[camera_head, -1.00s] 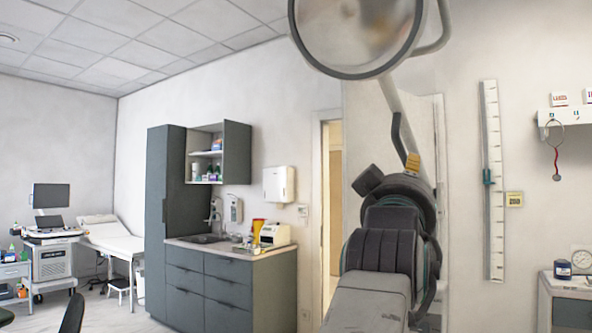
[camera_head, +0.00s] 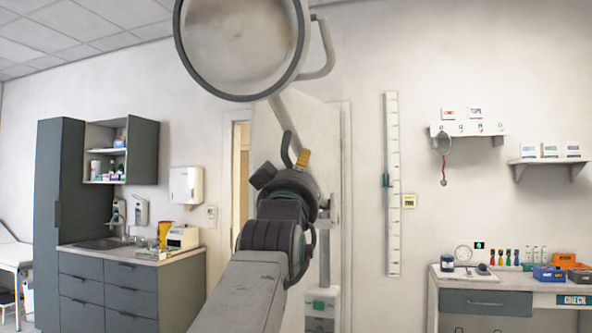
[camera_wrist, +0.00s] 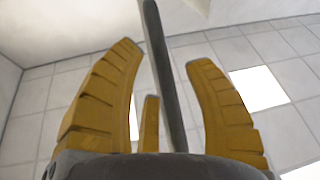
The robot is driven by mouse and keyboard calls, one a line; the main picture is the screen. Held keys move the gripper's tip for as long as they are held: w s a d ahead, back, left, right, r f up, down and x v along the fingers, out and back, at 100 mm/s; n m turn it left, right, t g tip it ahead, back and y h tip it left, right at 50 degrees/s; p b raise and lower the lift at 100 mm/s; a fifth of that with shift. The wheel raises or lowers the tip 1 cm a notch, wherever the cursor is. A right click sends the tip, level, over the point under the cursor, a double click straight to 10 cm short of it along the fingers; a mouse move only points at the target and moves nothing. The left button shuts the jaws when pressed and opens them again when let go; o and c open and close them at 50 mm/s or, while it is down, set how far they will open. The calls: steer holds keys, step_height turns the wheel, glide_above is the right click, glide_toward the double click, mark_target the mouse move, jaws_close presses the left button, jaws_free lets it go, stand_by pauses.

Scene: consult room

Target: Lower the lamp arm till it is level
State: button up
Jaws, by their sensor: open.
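The lamp's round head (camera_head: 238,48), with a dark grey rim and a cloudy face, hangs at the top of the head view. Its pale arm (camera_head: 282,112) slants steeply down to the right behind my gripper, not level. A dark curved bar (camera_head: 287,147), apparently the lamp arm's handle, shows beside my gripper (camera_head: 304,158). In the wrist view my gripper (camera_wrist: 168,75) is open, its yellow fingers spread. The dark bar (camera_wrist: 160,60) runs between them, without visible contact. My arm hides the lamp arm's lower end.
A grey cabinet with a sink (camera_head: 130,285) stands at left. A white measuring strip (camera_head: 392,185) and shelves (camera_head: 550,162) are on the wall. A desk (camera_head: 485,300) with bottles and boxes stands at right. A doorway (camera_head: 240,180) opens behind my arm.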

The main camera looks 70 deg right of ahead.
stand_by(0.3)
steer(key=shift+w, duration=0.1)
jaws_close()
